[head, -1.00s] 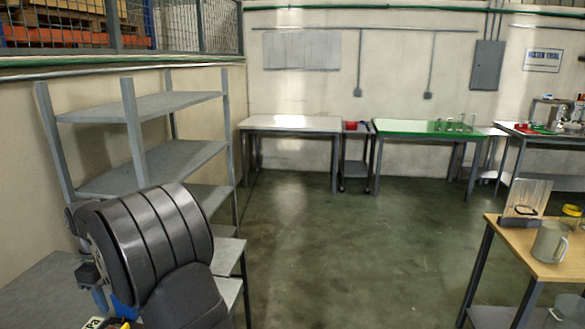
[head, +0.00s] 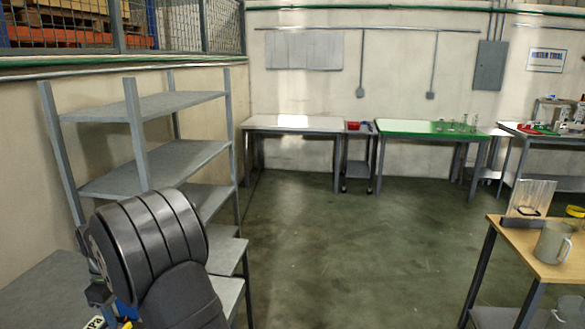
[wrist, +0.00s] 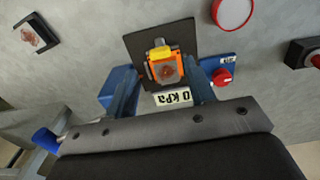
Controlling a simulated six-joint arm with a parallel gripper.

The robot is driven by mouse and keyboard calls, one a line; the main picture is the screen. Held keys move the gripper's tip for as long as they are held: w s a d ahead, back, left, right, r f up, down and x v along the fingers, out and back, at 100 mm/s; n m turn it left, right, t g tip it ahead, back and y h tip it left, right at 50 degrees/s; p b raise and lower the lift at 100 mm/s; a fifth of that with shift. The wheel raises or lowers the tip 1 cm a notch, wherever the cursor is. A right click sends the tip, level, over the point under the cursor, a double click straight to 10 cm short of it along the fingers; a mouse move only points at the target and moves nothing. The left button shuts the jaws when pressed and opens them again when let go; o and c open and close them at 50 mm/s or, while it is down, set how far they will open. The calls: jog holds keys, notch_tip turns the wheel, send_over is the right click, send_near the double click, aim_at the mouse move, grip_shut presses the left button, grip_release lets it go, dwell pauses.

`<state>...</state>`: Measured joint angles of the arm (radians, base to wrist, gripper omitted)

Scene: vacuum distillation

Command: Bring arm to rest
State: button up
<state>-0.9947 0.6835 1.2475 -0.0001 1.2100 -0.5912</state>
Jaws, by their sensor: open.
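In the wrist view my gripper (wrist: 165,72) has two blue fingers set apart. Between and beyond them is an orange and yellow block (wrist: 164,66) on a dark square plate (wrist: 183,40). I cannot tell how far the fingertips are from it; no grip on it shows. A white label (wrist: 172,98) reading "0 kPa" upside down lies just below the block. In the head view my dark arm bends down at the lower left, over the grey bench.
A grey shelf rack (head: 140,106) stands beside my arm. A wooden-topped table (head: 516,246) with a mug (head: 552,243) is right. Open floor lies between.

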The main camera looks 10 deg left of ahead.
aim_at(126, 326)
notch_tip(126, 326, down, 5)
jog(key=shift+r, duration=0.1)
jog(key=m, duration=0.8)
jog(key=shift+m, duration=0.3)
jog(key=m, duration=0.4)
jog(key=shift+m, duration=2.5)
